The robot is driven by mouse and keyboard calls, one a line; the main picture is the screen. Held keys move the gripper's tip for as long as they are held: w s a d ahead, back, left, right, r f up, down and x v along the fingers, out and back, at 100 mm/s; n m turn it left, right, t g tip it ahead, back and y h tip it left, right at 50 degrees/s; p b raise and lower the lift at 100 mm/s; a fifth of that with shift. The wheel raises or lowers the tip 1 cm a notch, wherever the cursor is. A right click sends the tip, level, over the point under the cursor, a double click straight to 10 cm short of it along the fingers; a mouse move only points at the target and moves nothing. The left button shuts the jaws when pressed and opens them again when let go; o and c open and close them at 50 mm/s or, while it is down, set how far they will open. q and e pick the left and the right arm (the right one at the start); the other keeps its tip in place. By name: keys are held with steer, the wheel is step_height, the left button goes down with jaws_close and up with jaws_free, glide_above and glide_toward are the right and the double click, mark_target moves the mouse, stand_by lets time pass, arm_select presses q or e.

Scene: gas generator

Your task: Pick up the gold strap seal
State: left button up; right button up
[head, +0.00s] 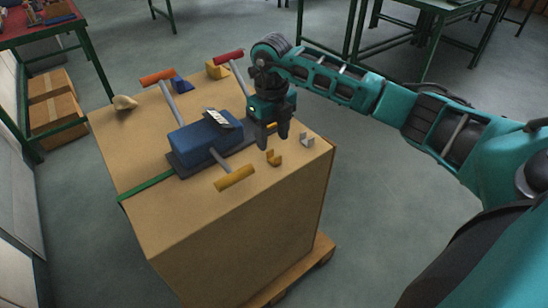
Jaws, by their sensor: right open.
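The gold strap seal (274,158) is a small U-shaped clip lying on top of the large cardboard box (240,212), near its front right part. My right gripper (273,141) points down just behind and above the seal, with its two fingers apart and nothing seen between them. The gripper looks close to the seal but apart from it; its exact height is hard to tell. My left gripper is out of view.
A silver seal (307,140) lies just right of the gold one. A blue strapping tool (205,137) with an orange handle (157,77), a red handle (229,57) and a yellow handle (235,178) stands to the left. A green strap (147,187) crosses the box.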

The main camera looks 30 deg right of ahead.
mark_target(274, 153)
step_height(274, 153, down, 5)
steer(key=shift+s+d, duration=0.1)
steer(key=shift+s, duration=0.05)
steer(key=shift+r, duration=0.1)
jaws_close()
stand_by(0.3)
